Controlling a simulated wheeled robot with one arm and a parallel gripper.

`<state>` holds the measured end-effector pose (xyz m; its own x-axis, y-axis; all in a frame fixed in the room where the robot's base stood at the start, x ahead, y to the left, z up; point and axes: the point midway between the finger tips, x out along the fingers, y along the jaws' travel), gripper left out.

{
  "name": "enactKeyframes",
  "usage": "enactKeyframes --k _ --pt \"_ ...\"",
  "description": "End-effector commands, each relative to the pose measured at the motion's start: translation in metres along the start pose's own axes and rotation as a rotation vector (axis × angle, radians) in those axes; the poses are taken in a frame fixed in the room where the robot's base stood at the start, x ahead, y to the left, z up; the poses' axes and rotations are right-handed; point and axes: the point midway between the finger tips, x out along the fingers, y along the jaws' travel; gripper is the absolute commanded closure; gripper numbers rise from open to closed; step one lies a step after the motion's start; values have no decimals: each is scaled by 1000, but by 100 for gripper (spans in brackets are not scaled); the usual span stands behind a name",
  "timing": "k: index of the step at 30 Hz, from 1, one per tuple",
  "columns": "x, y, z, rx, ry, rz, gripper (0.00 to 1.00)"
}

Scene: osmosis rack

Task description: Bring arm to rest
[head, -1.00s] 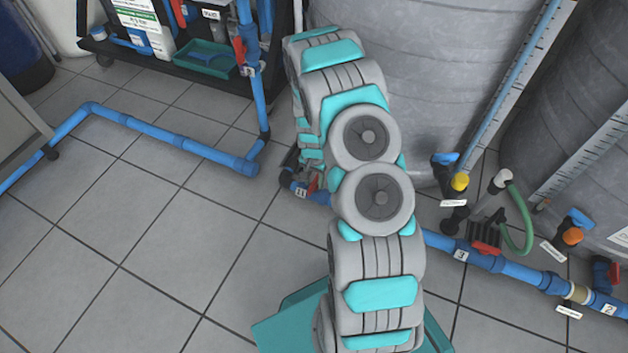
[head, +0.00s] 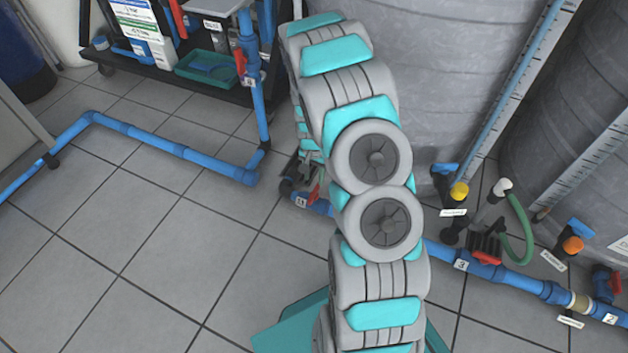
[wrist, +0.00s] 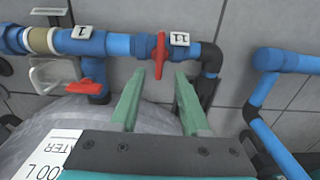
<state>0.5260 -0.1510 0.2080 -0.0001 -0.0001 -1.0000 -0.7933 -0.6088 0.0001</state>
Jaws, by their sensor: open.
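My arm, grey and teal, rises through the middle of the head view and bends over toward the big grey tank. My gripper (wrist: 160,88) shows in the wrist view with its two green fingers apart and nothing between them. Just beyond the fingertips is a red valve handle (wrist: 159,56) on a blue pipe, beside the tag 11. I cannot tell the exact gap between the fingertips and the handle. In the head view the gripper is mostly hidden behind the arm.
Grey tanks (head: 440,80) stand at the back right. A blue pipe (head: 150,140) runs low across the tiled floor (head: 150,240). A black rack with a teal tray (head: 207,67) stands at the back left. A green hose (head: 522,225) and valves sit at the right.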

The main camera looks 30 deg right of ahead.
Motion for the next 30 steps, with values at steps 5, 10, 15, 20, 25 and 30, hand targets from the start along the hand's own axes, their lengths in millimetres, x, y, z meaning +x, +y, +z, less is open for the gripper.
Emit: enactKeyframes --k 5,10,15,20,25,30 --pt "0 0 0 0 -1 0 54" --pt "0 0 0 0 0 0 54" --pt "-3 0 1 -3 0 0 54" --pt "-34 -3 9 -42 -1 -2 54" --pt "-93 -2 36 -130 -18 2 54" --pt "-152 3 69 -228 -34 3 54"
